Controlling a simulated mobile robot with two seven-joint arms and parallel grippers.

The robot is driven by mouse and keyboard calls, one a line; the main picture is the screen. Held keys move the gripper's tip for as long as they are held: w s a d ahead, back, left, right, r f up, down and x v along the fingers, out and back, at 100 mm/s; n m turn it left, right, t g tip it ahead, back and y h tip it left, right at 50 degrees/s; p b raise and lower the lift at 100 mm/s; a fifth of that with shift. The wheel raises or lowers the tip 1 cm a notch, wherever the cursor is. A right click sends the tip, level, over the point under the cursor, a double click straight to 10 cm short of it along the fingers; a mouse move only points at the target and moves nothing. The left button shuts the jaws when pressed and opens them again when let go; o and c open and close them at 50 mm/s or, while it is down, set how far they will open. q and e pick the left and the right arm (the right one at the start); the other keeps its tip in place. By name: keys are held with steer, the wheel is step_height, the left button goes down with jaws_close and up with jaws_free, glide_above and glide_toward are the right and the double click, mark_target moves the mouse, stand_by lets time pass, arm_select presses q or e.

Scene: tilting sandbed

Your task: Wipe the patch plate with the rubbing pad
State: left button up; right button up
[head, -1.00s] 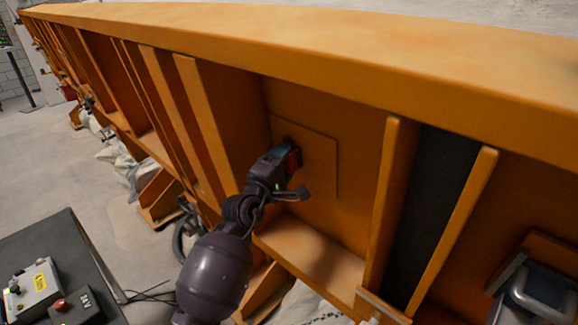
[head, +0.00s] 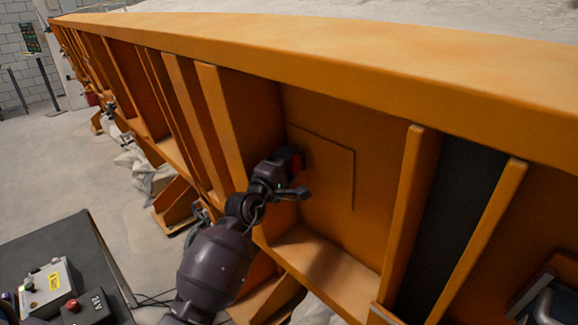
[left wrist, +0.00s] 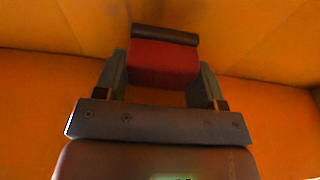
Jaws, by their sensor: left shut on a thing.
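The patch plate (head: 335,175) is a thin orange square on the orange wall panel between two upright ribs, in the middle of the head view. My left gripper (head: 290,163) is at the plate's left part, shut on the rubbing pad. The pad (left wrist: 163,62) shows in the left wrist view as a red block with a dark strip at its far end, between the two fingers. The dark strip is close to the orange surface; I cannot tell whether it touches. A dark smudge (left wrist: 165,12) shows on the surface beyond it. My right gripper is not in view.
Orange ribs (head: 408,205) stand out on both sides of the panel, with a ledge (head: 325,262) below and a thick top beam (head: 330,62) above. A table (head: 100,255) with control boxes stands at lower left.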

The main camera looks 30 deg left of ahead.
mark_target(302, 157)
arm_select(q)
steer(key=shift+r+p, duration=0.55)
steer(key=shift+r, duration=0.3)
steer(key=shift+s+d+r, duration=0.1)
steer(key=shift+s+r, duration=0.05)
steer(key=shift+s+d, duration=0.3)
steer(key=shift+d, duration=0.4)
steer(key=shift+s+d, duration=0.25)
steer(key=shift+d, duration=0.4)
steer(key=shift+s+d, duration=0.25)
steer(key=shift+d, duration=0.55)
steer(key=shift+s+d, duration=0.25)
steer(key=shift+d, duration=0.55)
steer(key=shift+s+d, duration=0.25)
steer(key=shift+d, duration=0.55)
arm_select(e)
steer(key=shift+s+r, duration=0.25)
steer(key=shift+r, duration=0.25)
arm_select(q)
steer(key=shift+d, duration=0.15)
steer(key=shift+s+d, duration=0.35)
steer(key=shift+d, duration=0.55)
steer(key=shift+s+d, duration=0.35)
steer(key=shift+d, duration=0.5)
steer(key=s+a+f, duration=0.1)
steer(key=s+a, duration=0.1)
steer(key=s, duration=0.3)
steer(key=shift+s+f, duration=0.15)
steer(key=shift+s, duration=0.15)
